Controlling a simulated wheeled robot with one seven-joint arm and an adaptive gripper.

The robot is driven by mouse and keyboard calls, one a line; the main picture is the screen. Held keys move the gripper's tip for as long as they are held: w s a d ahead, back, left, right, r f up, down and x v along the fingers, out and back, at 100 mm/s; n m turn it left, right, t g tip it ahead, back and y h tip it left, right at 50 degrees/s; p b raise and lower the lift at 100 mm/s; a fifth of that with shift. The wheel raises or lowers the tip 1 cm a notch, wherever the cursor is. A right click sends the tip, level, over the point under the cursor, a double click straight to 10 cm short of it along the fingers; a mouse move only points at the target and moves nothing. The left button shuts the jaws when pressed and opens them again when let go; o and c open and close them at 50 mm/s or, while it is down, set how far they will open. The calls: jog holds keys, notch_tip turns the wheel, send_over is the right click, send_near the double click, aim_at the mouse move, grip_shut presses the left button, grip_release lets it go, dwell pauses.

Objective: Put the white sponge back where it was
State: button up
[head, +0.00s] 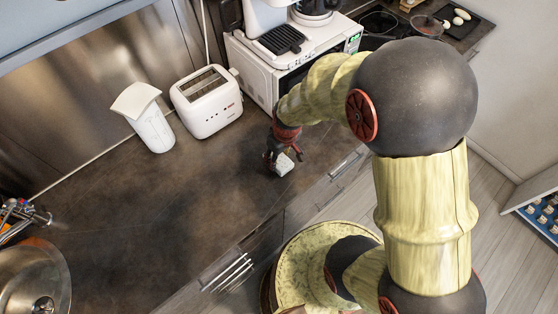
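A small white sponge (284,164) shows at the end of my arm, over the dark brown countertop (190,200) near its front edge. My gripper (284,159), dark with red parts, points down at the sponge, with a finger to its left and one to its right. The fingers partly cover the sponge. I cannot tell whether both fingers press on it, or whether it rests on the counter or is just above it.
A white toaster (208,102) and a white pitcher-like container (149,122) stand at the back wall. A white microwave (262,72) with a coffee machine (275,38) on top is behind my gripper. A sink (32,280) is at lower left. The counter's middle is clear.

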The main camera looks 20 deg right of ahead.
notch_tip(320, 180, down, 2)
jog(key=shift+s+f, duration=0.1)
jog(key=o, duration=1)
